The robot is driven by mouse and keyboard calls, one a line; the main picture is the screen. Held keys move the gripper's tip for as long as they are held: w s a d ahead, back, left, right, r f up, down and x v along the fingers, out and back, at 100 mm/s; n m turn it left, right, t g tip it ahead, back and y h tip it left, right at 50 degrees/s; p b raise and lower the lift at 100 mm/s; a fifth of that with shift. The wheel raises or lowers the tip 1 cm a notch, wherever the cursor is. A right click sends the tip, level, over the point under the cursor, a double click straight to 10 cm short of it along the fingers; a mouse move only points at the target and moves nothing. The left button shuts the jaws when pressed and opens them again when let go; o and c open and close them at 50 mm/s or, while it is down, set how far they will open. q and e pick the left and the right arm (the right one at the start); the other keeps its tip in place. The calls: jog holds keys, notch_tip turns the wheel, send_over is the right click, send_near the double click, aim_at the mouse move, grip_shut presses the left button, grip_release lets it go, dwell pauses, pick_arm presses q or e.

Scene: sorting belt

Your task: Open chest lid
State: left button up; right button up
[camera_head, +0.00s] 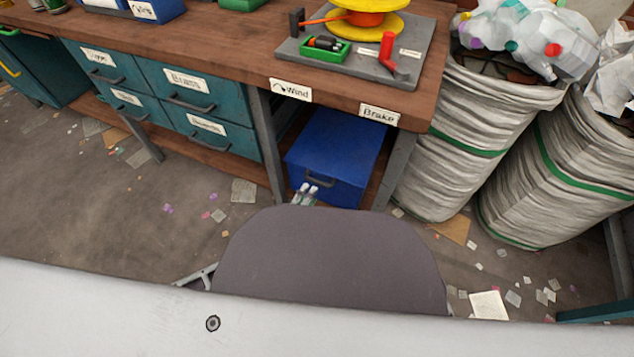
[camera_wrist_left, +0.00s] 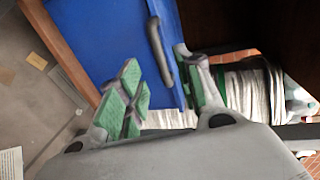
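The blue chest (camera_head: 345,143) stands on the lower shelf under the workbench, with its lid shut. Its dark handle (camera_head: 319,181) is on the front face and also shows in the left wrist view (camera_wrist_left: 160,52). My left gripper (camera_head: 305,190) is just in front of the chest, at the left end of the handle. In the left wrist view its green-padded fingers (camera_wrist_left: 158,74) are spread apart, with the handle in the gap between them. I cannot tell whether they touch it. Most of my left arm is hidden behind my own body. My right gripper is not in view.
The workbench (camera_head: 221,47) overhangs the chest, with table legs on both sides. Teal drawers (camera_head: 185,80) are to the left. Striped waste bags (camera_head: 465,125) stand to the right. Paper scraps litter the floor (camera_head: 110,200).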

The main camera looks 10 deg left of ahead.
aim_at(317, 180)
pick_arm(q)
jog(key=shift+b+x, duration=0.9)
jog(key=shift+x, duration=3.1)
grip_shut()
